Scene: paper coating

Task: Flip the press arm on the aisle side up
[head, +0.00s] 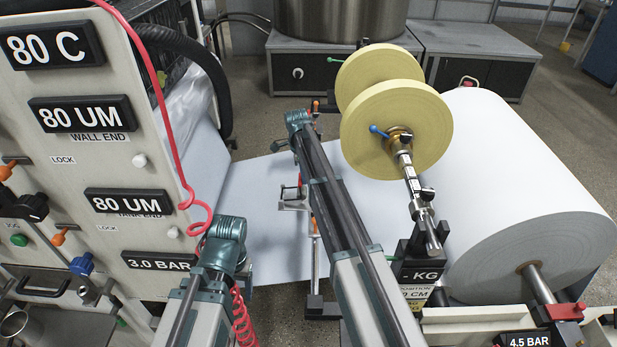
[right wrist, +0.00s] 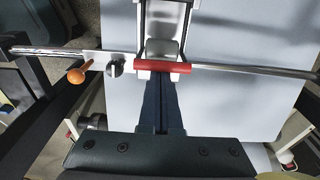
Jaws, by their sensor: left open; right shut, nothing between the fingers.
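The press arm is a pale metal frame (right wrist: 142,25) with a red crossbar handle (right wrist: 172,67), set by a horizontal steel rod (right wrist: 240,68) over the white web. In the head view the press arm (head: 291,203) is small, left of my right arm and partly hidden. My right gripper (right wrist: 161,82) is shut and empty, its dark fingers reaching the red handle from below in the right wrist view. I cannot tell whether they touch it. My left gripper is open; its arm is beside the control panel in the head view, its fingers hard to make out.
A white paper roll (head: 530,190) and two yellow discs (head: 385,135) on a shaft stand to the right. The control panel (head: 75,165) with a hanging red hose (head: 160,90) is at the left. An orange-knobbed lever (right wrist: 80,76) sits left of the handle.

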